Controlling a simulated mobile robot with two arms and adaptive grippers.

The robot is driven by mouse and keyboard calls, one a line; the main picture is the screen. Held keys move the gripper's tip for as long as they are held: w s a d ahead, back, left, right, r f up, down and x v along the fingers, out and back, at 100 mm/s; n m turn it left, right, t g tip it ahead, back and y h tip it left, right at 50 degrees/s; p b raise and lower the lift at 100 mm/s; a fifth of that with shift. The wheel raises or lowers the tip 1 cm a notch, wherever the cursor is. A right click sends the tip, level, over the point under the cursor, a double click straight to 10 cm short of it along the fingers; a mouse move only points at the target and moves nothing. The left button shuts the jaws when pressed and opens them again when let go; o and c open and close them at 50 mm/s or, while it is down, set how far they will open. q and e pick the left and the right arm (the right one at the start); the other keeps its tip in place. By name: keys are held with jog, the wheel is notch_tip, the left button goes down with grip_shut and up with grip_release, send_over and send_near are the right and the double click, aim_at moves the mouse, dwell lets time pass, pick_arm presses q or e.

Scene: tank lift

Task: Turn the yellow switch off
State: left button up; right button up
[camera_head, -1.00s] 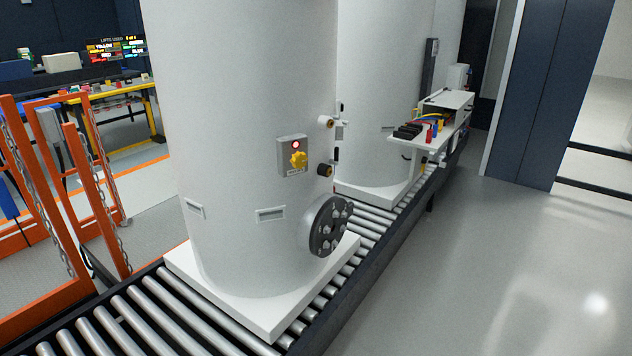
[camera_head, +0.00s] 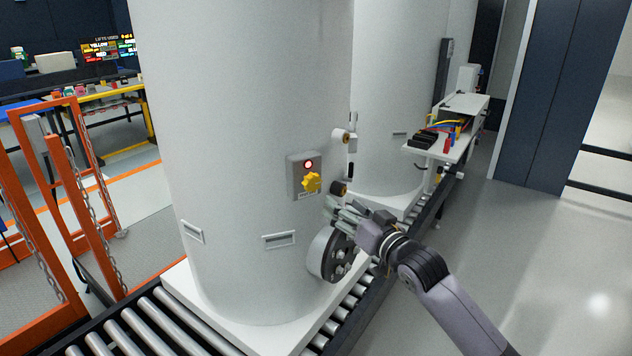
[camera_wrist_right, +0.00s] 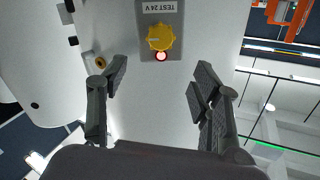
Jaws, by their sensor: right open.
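The yellow switch (camera_head: 311,182) is a knob on a grey box (camera_head: 296,181) fixed to the white tank (camera_head: 240,130). A red lamp (camera_head: 308,164) glows above it. In the right wrist view the yellow switch (camera_wrist_right: 160,37) is at the top middle, with the lit red lamp (camera_wrist_right: 161,57) below it and a "TEST 24 V" label. My right gripper (camera_head: 338,206) is in front of the tank, just below and right of the switch box, apart from the switch. Its two fingers (camera_wrist_right: 158,85) are spread with nothing between them. My left gripper is not in view.
A round dark flange (camera_head: 323,255) and a small dark port (camera_head: 339,188) stick out of the tank near my right gripper. The tank's white base (camera_head: 215,320) stands on a roller conveyor (camera_head: 140,328). Orange frames (camera_head: 75,190) stand left. The floor at right is clear.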

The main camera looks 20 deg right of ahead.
aim_at(315, 183)
jog(key=p+x, duration=0.2)
jog(key=x, duration=0.9)
jog(key=shift+w+r, duration=0.1)
jog(key=shift+w, duration=0.25)
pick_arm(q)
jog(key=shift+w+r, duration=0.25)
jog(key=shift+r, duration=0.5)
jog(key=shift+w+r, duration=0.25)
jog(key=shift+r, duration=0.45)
pick_arm(e)
jog(key=shift+w+a, duration=0.25)
jog(key=shift+w, duration=0.35)
jog(key=shift+c, duration=0.6)
jog(key=c, duration=1)
